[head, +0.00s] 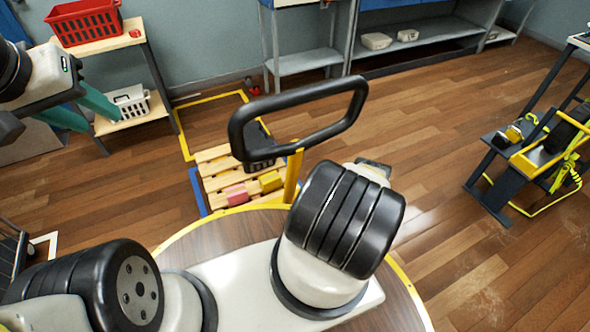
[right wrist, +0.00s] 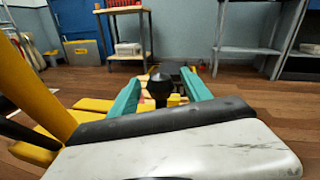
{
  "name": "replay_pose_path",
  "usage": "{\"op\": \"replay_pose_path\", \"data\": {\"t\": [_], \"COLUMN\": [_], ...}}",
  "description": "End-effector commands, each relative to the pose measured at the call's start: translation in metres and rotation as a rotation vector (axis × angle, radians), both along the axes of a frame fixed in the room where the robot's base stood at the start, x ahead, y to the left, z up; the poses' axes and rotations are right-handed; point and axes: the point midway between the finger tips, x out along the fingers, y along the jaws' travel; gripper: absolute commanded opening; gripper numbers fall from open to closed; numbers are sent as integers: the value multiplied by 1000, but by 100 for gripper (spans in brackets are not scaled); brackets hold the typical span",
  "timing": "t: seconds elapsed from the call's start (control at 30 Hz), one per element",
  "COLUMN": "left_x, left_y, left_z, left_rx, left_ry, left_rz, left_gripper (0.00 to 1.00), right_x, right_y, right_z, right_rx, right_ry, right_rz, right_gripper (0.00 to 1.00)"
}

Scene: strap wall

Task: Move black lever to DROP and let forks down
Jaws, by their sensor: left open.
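The black lever shows in the right wrist view as a round black knob (right wrist: 160,87) on a short stem. My right gripper (right wrist: 161,80) is open, with one teal finger on each side of the knob and gaps showing between. In the head view my right arm hides the lever and this gripper. The truck's black loop handle (head: 237,130) stands on a yellow post (head: 293,176). The forks cannot be made out; a wooden pallet (head: 213,168) with small boxes is beyond the handle. My left gripper (head: 85,112) is open and empty at the left.
A shelf stand (head: 149,52) holds a red basket (head: 84,20) and a white basket (head: 130,104) near my left gripper. Grey shelving (head: 305,62) lines the back wall. A black and yellow strapped rack (head: 535,150) stands at right. The floor between is clear.

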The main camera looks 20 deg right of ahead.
Motion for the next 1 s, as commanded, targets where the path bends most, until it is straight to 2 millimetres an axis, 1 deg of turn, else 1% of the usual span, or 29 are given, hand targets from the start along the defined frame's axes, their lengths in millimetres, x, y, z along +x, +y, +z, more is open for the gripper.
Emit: {"op": "replay_pose_path", "data": {"t": [0.03, 0.17, 0.2, 0.27, 0.3, 1.0], "left_x": [0, 0, 0, 0, 0, 0], "left_y": [0, 0, 0, 0, 0, 0], "left_z": [0, 0, 0, 0, 0, 0], "left_rx": [0, 0, 0, 0, 0, 0], "left_ry": [0, 0, 0, 0, 0, 0], "left_rz": [0, 0, 0, 0, 0, 0], "left_gripper": [41, 41, 41, 41, 41, 41], "right_x": [0, 0, 0, 0, 0, -1], "right_y": [0, 0, 0, 0, 0, 0], "right_z": [0, 0, 0, 0, 0, 0], "right_rx": [0, 0, 0, 0, 0, 0], "right_ry": [0, 0, 0, 0, 0, 1], "right_rz": [0, 0, 0, 0, 0, 0], "right_gripper": [47, 21, 14, 2, 0, 0]}}
